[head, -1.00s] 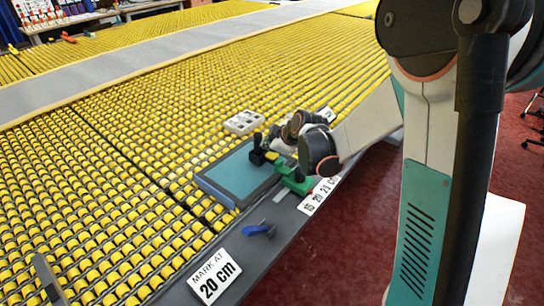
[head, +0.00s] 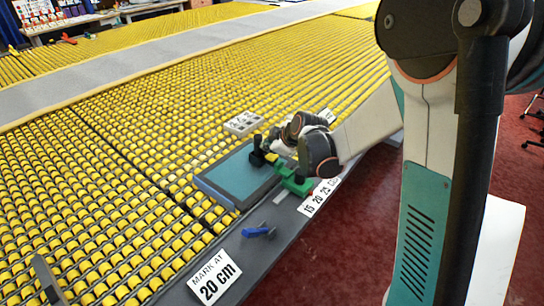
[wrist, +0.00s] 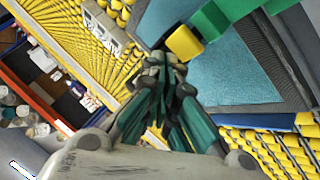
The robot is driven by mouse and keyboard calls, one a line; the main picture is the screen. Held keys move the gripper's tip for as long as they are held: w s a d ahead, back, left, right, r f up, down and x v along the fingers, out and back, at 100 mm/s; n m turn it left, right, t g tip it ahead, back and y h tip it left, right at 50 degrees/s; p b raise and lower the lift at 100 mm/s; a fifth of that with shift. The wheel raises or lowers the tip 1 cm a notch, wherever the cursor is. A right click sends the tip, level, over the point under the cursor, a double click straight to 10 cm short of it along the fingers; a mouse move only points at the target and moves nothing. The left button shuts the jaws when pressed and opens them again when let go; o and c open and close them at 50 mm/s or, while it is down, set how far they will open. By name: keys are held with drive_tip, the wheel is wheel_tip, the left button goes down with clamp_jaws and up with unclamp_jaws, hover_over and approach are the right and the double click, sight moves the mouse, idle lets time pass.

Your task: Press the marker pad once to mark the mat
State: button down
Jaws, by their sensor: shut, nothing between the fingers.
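The teal mat (head: 240,175) with a dark border lies on the edge of the yellow roller table. Over its right side stands a green fixture (head: 297,183) with a yellow block (head: 271,158) and a black upright part (head: 257,146); which part is the marker pad I cannot tell for sure. In the wrist view the yellow block (wrist: 184,43) sits at the end of a green bar (wrist: 225,18) above the teal mat (wrist: 240,70). My gripper (wrist: 163,62) is shut and empty, its tips close beside the yellow block; whether they touch it I cannot tell.
A sign reading "MARK AT 20 cm" (head: 214,276) and a blue clamp-like piece (head: 258,231) are on the grey table edge. A "15 20 25 cm" label (head: 321,196) lies by the fixture. A pale block (head: 243,122) rests on the rollers behind the mat.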

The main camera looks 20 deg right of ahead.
drive_tip(key=shift+f+b, duration=0.4)
drive_tip(key=shift+f, duration=0.05)
drive_tip(key=shift+f+b, duration=0.6)
drive_tip(key=shift+f, duration=0.1)
idle(1.0)
drive_tip(key=shift+r, duration=0.1)
idle(0.3)
drive_tip(key=shift+r+p, duration=0.85)
drive_tip(key=shift+r, duration=0.2)
drive_tip(key=shift+r, duration=0.1)
drive_tip(key=shift+r+p, duration=1.8)
drive_tip(key=shift+r, duration=0.65)
